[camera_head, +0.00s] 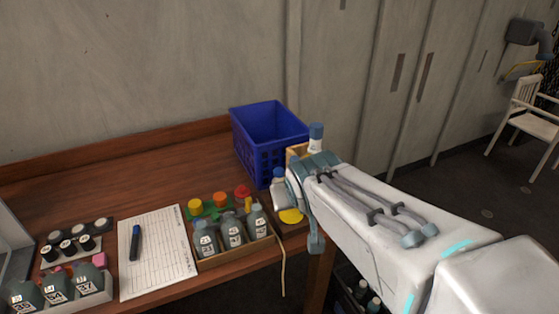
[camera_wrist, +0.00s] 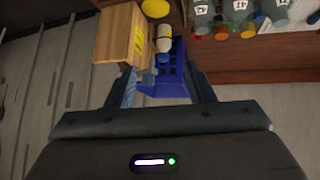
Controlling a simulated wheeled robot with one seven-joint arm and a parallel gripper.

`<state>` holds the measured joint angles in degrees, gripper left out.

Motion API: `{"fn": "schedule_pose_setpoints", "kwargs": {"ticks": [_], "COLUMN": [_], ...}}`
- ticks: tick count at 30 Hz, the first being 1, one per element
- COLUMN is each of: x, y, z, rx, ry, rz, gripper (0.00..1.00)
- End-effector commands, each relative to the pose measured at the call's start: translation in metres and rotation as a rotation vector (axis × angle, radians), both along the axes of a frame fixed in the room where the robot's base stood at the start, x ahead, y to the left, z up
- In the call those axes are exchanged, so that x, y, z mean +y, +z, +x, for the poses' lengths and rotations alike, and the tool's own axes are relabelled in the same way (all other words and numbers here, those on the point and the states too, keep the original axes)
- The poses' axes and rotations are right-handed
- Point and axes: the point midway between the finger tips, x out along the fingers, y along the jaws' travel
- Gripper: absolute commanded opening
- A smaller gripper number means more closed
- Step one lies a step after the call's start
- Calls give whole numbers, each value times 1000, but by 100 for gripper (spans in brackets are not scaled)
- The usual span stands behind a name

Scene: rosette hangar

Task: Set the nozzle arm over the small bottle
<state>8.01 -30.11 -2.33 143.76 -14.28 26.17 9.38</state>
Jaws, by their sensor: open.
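A small white bottle with a blue cap (camera_head: 279,180) stands on the table between a yellow disc (camera_head: 291,216) and the blue crate; the bottle also shows in the wrist view (camera_wrist: 163,38). A wooden box (camera_wrist: 120,38) with a yellow label is beside it, mostly hidden by my arm in the head view. A narrow light-blue striped piece (camera_wrist: 129,91) shows by my left fingertip; I cannot tell if it is the nozzle arm. My gripper (camera_wrist: 163,84) is open, its fingers apart, with nothing clearly held between them.
A blue crate (camera_head: 264,134) stands at the table's back right corner. The back left table is clear.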

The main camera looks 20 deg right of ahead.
Motion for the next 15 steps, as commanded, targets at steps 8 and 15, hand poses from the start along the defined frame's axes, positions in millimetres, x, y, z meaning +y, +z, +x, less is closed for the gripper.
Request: {"fn": "schedule_pose_setpoints", "kwargs": {"ticks": [8, 15], "x": [-73, -87], "y": [-30, -45], "z": [52, 66], "rx": [-422, -705], "ry": [-44, 85], "rz": [-107, -92], "gripper": [48, 48]}}
